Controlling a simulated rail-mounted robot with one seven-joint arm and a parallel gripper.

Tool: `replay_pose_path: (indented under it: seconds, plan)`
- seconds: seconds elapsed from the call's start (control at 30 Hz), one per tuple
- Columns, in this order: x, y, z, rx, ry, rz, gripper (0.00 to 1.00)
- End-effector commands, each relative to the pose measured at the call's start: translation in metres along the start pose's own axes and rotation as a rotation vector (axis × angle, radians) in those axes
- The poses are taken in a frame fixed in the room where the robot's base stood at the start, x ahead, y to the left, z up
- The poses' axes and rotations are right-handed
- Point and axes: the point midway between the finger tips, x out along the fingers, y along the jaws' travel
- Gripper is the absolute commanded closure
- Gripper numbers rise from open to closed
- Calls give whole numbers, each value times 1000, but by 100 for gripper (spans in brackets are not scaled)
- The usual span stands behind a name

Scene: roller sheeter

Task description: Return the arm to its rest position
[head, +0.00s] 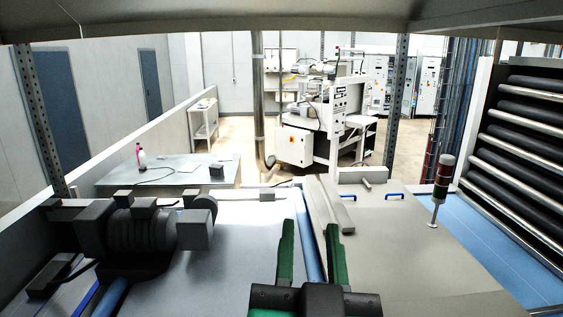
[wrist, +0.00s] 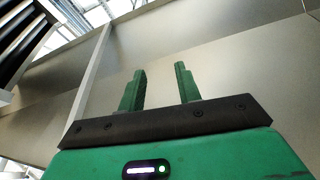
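My gripper (head: 310,240) shows at the bottom centre of the head view, with two green fingers spread apart and nothing between them. In the wrist view my gripper (wrist: 160,88) also has its two green fingers apart and empty. Behind the fingers in the wrist view is a plain grey-beige panel. In the head view the fingers point away from me over the machine's worktop. I cannot tell how high they are above it. Most of my arm is out of view.
A dark motor unit (head: 142,228) sits on the machine at left. A blue roller (head: 309,245) runs near the fingers. A signal lamp (head: 442,180) stands at right, with a rack of dark rollers (head: 525,130) beyond. A beam (head: 220,24) crosses the top. The right worktop (head: 400,240) is mostly clear.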

Motion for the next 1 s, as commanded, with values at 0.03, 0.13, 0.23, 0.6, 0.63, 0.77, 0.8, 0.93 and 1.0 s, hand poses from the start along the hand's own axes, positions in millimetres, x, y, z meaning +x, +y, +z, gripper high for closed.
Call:
replay_pose_path:
  seconds: [0.03, 0.13, 0.23, 0.6, 0.63, 0.77, 0.8, 0.93, 1.0]
  plan:
    - [-19, -15, -22, -24, 75, -31, 66]
    - [-48, -32, -55, -62, 189, -68, 66]
    - [-63, -40, -71, -80, 247, -84, 66]
    - [-66, -41, -75, -84, 259, -86, 66]
    - [-66, -41, -75, -84, 259, -86, 66]
    - [-66, -41, -75, -84, 258, -86, 66]
    - [-66, -41, -75, -84, 258, -86, 66]
    - [-66, -41, -74, -84, 258, -86, 66]
    - [-66, -41, -74, -84, 258, -85, 66]
